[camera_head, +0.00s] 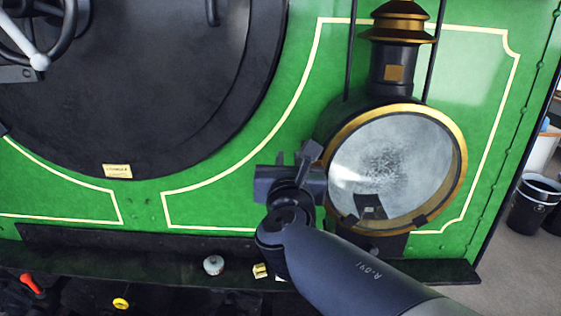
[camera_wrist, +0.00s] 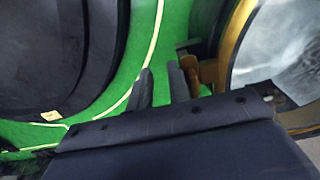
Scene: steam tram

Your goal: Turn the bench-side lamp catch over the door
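The round lamp has a pale glass door (camera_head: 390,165) in a brass rim (camera_head: 460,140), on the right in the head view. The wrist view shows part of the glass (camera_wrist: 280,45) and the rim (camera_wrist: 228,40) at the right. A small brass piece (camera_wrist: 209,72), perhaps the catch, stands at the rim's left side. My gripper (camera_head: 294,156) is at the lamp's left edge in the head view. In the wrist view its fingers (camera_wrist: 162,75) are apart with green panel between them. The brass piece is just right of the right finger; whether they touch is unclear.
A large black round smokebox door (camera_head: 130,85) fills the left on the green front panel. A dark ledge (camera_head: 130,258) runs below with a small grey knob (camera_head: 213,265) and a brass block (camera_head: 261,271). A black bin (camera_head: 535,203) stands on the floor at right.

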